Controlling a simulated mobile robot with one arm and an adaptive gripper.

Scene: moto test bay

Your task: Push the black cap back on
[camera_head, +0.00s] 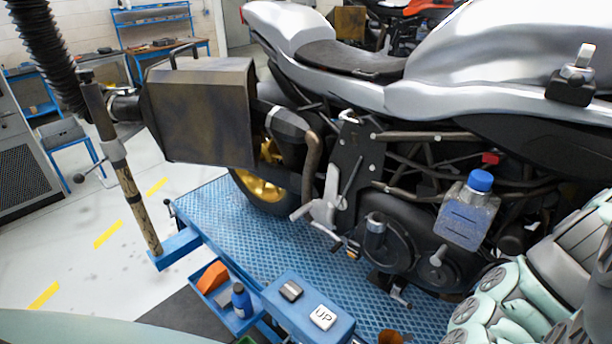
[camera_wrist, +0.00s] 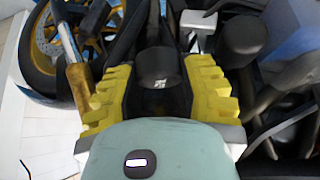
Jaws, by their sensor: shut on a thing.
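In the wrist view my gripper (camera_wrist: 156,84) has its two yellow ridged pads on either side of a black, rounded, cylinder-like piece, which looks like the black cap (camera_wrist: 157,68). The gripper is shut on it. A small pale mark shows on the cap's near lower edge. Dark parts of the motorcycle lie directly behind the cap, and I cannot tell whether it touches them or what seat it belongs to. In the head view the motorcycle (camera_head: 350,60) stands on a blue lift. My arm fills the lower right there, and my gripper and the cap are not visible.
The blue chequered lift platform (camera_head: 290,250) lies under the motorcycle. A clear bottle with a blue cap (camera_head: 468,212) is beside the engine. A blue control box marked UP (camera_head: 322,317) and a small tray (camera_head: 222,300) are at the front. A gold wheel (camera_wrist: 58,45) is close by at upper left.

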